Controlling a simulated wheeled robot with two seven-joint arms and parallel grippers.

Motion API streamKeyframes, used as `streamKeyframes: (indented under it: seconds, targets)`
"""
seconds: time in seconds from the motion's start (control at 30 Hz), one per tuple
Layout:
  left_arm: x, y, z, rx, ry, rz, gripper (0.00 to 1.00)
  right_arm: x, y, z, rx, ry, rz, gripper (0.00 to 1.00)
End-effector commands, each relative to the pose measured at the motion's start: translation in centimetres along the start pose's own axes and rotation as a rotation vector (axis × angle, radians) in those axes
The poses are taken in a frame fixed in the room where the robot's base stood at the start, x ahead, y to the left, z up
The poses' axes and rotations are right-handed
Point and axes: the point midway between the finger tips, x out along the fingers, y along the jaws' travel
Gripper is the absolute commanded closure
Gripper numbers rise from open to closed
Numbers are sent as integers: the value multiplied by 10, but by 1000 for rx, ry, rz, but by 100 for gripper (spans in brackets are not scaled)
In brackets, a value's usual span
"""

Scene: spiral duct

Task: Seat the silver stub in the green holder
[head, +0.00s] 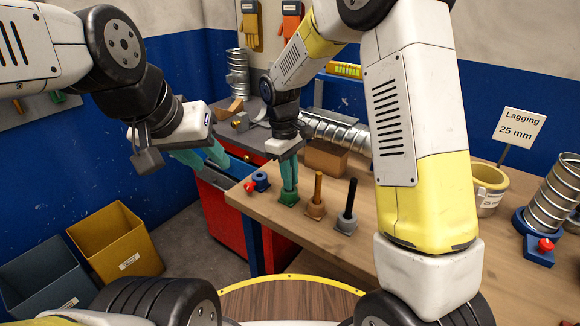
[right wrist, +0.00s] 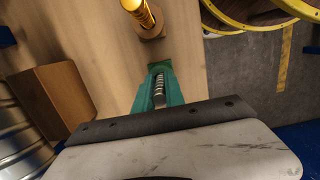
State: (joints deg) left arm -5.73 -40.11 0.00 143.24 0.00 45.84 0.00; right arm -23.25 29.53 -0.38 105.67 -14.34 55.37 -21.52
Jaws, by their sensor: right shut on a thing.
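The green holder (head: 288,199) stands on the near left part of the wooden workbench. My right gripper (head: 288,180) points straight down directly above it, its teal fingertips at the holder's top. In the right wrist view those fingers are shut on the silver stub (right wrist: 159,92), a ribbed shiny piece standing between them. The holder is mostly hidden there, and I cannot tell how deep the stub sits in it. My left gripper (head: 203,155) is open and empty, off the bench's left edge, above an open blue drawer.
A brown rod in a tan holder (head: 316,210) and a black rod in a grey holder (head: 346,222) stand close right of the green holder. A blue piece with a red knob (head: 259,182) is at its left. A spiral duct (head: 338,131) and cardboard box (head: 325,158) lie behind.

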Motion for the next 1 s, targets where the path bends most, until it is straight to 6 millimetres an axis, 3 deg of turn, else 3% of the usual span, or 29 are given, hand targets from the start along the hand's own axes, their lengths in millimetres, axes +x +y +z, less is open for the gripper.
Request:
streamKeyframes:
  seconds: [0.3,0.33,0.43,0.77,0.87,1.0]
  targets:
    - [0,0,0,0,0,0,64,2,0,0,0,0,0,100]
    - [0,0,0,0,0,0,64,3,0,0,0,0,0,84]
    - [0,0,0,0,0,0,64,2,0,0,0,1,0,64]
    - [0,0,0,0,0,0,64,1,0,0,0,1,1,64]
    - [0,0,0,0,0,0,64,-6,0,0,0,3,2,64]
    - [0,0,0,0,0,0,64,-30,1,-1,1,6,3,64]
